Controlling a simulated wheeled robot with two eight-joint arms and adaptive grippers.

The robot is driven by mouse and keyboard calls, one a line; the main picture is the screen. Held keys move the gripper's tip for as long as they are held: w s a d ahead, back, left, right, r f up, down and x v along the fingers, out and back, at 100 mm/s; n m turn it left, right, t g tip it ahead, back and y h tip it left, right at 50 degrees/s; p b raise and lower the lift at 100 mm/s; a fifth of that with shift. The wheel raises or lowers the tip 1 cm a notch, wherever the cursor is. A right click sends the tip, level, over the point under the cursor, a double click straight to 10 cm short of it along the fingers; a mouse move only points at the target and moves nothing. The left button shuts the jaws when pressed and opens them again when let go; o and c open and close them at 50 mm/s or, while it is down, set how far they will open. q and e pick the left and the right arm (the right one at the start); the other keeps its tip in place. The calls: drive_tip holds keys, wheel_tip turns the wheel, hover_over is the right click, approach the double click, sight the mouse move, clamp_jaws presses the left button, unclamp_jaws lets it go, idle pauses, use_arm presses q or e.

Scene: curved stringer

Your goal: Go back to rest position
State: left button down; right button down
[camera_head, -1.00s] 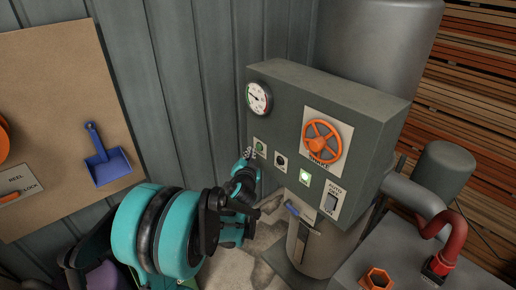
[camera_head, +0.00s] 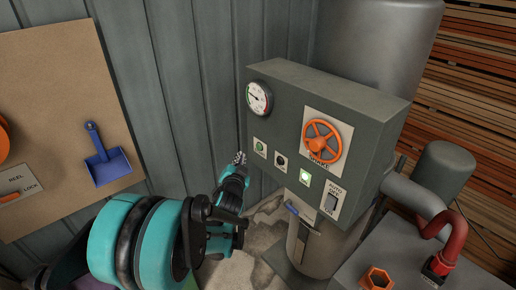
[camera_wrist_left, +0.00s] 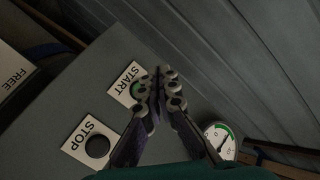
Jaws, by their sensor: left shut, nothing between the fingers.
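My left gripper (camera_head: 240,158) is just left of the grey control box (camera_head: 375,112) in the head view, apart from it. In the left wrist view its fingers (camera_wrist_left: 158,95) are shut with nothing between them. They partly overlap the green START button (camera_wrist_left: 136,91) there. The black STOP button (camera_wrist_left: 97,146) sits beside it. My right gripper is in neither view.
The box carries a gauge (camera_head: 258,97), an orange valve wheel (camera_head: 322,140) and an AUTO switch (camera_head: 331,203). A tank (camera_head: 375,35) stands behind. A blue dustpan (camera_head: 106,162) hangs on the board at left. A red pipe (camera_head: 445,228) rises at lower right.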

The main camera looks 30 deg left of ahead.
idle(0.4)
use_arm(q)
drive_tip(key=s+d+f+n+g+h, duration=0.1)
drive_tip(key=s+d+f+g+h, duration=0.1)
drive_tip(key=s+d, duration=0.8)
drive_tip(key=s+d+f+n+g+h, duration=0.1)
drive_tip(key=s+d+f+g+h, duration=0.2)
drive_tip(key=s+d, duration=0.8)
drive_tip(key=s+g+h, duration=0.1)
drive_tip(key=s+g, duration=0.1)
drive_tip(key=s, duration=0.3)
drive_tip(key=shift+s+d+f+n+g, duration=0.2)
drive_tip(key=shift+d+f+n+g, duration=0.05)
drive_tip(key=shift+n+g, duration=0.15)
